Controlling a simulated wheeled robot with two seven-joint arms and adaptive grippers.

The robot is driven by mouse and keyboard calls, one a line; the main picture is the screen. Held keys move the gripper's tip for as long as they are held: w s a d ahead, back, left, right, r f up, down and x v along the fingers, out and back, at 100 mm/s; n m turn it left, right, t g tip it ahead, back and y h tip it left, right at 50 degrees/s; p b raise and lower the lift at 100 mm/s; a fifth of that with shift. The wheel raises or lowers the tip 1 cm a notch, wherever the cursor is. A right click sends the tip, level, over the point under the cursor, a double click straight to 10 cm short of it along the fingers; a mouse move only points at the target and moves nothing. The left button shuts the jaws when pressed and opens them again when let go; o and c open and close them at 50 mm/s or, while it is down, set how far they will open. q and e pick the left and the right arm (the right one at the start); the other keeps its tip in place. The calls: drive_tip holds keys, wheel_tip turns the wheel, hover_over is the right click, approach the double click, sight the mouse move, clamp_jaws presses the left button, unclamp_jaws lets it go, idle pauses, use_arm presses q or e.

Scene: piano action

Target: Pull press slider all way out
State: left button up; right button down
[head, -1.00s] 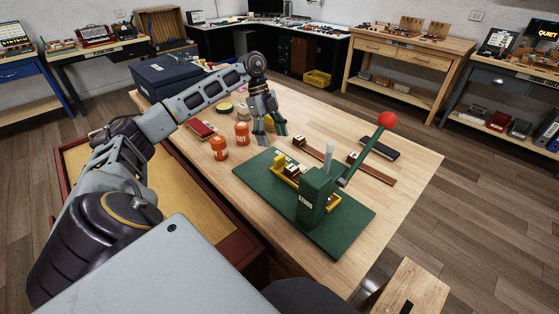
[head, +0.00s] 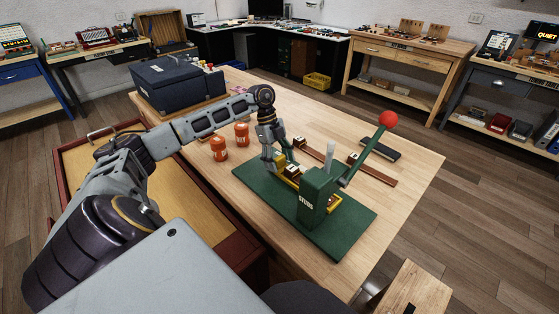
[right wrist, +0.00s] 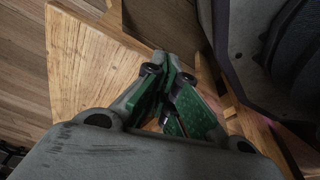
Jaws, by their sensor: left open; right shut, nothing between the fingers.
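The green press (head: 316,199) stands on a green base plate (head: 330,243) and has a lever (head: 362,155) with a red ball. Its yellow slider (head: 291,178) lies low on the press's left side, with a small block on it. My left gripper (head: 270,161) is open and points down at the slider's yellow outer end. It partly hides that end, and I cannot tell whether the fingers touch it. My right gripper (right wrist: 168,72) shows in the right wrist view, shut and empty, with its green fingers together.
Two orange jars (head: 219,149) stand left of the press. A dark blue box (head: 178,83) is at the table's far left. A brown strip (head: 372,167) and a dark flat case (head: 380,148) lie beyond the press.

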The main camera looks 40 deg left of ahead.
drive_tip(key=shift+d, duration=0.15)
use_arm(q)
drive_tip(key=c, duration=0.7)
clamp_jaws()
use_arm(e)
drive_tip(key=shift+s+f, duration=0.2)
drive_tip(key=shift+s, duration=0.2)
